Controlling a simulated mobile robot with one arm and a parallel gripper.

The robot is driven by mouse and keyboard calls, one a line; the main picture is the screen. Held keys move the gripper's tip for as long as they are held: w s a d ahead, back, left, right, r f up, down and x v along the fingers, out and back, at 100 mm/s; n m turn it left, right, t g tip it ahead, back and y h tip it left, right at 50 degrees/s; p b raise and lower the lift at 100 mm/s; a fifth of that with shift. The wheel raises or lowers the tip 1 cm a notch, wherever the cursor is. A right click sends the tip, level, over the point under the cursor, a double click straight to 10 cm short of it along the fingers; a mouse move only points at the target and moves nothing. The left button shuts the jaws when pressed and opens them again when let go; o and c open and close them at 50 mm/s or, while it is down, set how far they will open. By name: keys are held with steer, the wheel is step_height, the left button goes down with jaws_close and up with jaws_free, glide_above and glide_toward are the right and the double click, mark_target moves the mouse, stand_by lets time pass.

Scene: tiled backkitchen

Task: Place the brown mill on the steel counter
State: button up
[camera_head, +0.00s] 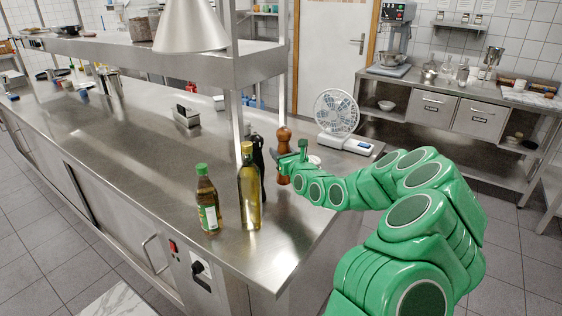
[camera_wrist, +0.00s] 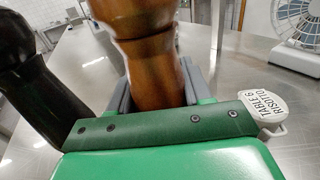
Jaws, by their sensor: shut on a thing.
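The brown mill (camera_head: 284,137) is upright at the right part of the steel counter (camera_head: 130,150), behind the oil bottles. My gripper (camera_head: 291,160) is shut on the brown mill, which also fills the middle of the wrist view (camera_wrist: 155,70). I cannot tell whether the mill's base touches the counter, since my gripper and the bottles hide part of it. A black mill or bottle (camera_wrist: 28,75) stands close at the left in the wrist view.
A tall oil bottle (camera_head: 249,190) and a shorter green-capped bottle (camera_head: 207,203) stand near the counter's front edge. A shelf post (camera_head: 235,115) rises nearby. The counter's left part is mostly clear.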

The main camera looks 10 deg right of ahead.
steer(key=shift+w+f, duration=0.35)
steer(key=shift+f, duration=1.55)
steer(key=o, duration=1.3)
steer(key=shift+f, duration=0.1)
steer(key=shift+c, duration=0.2)
steer(key=v, duration=1.2)
